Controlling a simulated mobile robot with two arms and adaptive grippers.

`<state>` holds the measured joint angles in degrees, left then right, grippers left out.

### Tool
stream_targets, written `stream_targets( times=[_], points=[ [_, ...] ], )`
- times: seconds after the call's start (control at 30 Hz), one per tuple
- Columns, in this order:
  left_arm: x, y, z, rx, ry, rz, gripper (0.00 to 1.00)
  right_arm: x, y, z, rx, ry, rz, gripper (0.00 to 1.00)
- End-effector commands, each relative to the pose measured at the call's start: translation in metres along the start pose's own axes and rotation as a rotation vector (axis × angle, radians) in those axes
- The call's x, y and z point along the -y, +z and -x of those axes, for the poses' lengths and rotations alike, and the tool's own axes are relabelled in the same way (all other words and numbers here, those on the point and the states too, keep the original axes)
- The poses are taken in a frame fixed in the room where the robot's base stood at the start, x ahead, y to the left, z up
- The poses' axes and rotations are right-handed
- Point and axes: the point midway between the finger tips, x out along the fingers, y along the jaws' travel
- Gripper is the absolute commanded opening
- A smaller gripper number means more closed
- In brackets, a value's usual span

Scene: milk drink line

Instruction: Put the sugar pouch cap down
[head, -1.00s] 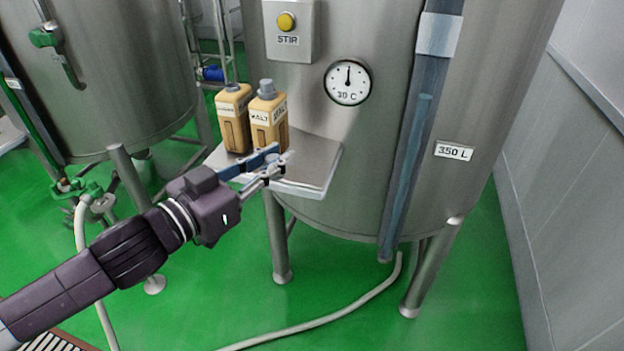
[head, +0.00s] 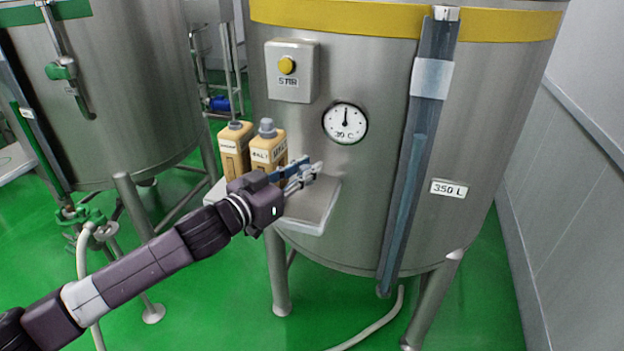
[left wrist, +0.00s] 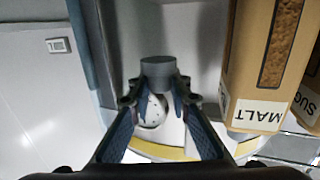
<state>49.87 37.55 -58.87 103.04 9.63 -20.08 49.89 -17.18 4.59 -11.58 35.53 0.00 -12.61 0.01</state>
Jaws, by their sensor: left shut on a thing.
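My left gripper (head: 308,170) is shut on a small grey cylindrical cap, the sugar pouch cap (left wrist: 158,68), which shows clearly between its fingertips in the left wrist view. In the head view the cap is too small or hidden to make out. The gripper is over the metal shelf (head: 318,205) on the tank, right of the pouches. The sugar pouch (head: 233,152) stands upright at the shelf's left, with a low grey neck. The malt pouch (head: 268,155) stands beside it with a taller grey cap on. My right gripper is not in view.
The right part of the shelf is bare. Behind it is the steel tank (head: 385,60) with a dial (head: 345,123), a STIR button box (head: 291,70) and a vertical level tube (head: 408,170). Another tank (head: 130,90) stands left. The green floor is open below.

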Motion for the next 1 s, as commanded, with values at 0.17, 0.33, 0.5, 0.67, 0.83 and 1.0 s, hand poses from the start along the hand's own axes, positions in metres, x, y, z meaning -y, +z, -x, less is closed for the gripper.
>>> stream_targets(
  times=[0.17,0.33,0.5,0.67,0.83,1.0],
  points=[
    [0.012,-0.004,-0.032,0.0,-0.001,0.0,0.07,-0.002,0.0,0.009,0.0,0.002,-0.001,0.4],
    [0.013,0.021,-0.038,0.004,0.001,0.004,0.07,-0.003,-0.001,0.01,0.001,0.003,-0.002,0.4],
    [0.014,0.034,-0.039,0.002,0.0,0.003,0.07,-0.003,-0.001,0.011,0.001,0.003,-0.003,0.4],
    [0.013,0.059,-0.04,0.003,0.0,0.005,0.07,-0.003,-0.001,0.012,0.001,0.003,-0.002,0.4],
    [0.015,0.068,-0.044,0.001,-0.001,0.001,0.07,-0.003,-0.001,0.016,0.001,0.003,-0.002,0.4],
    [0.015,0.068,-0.044,0.0,0.0,0.001,0.07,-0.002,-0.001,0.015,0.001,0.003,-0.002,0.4]
  ],
)
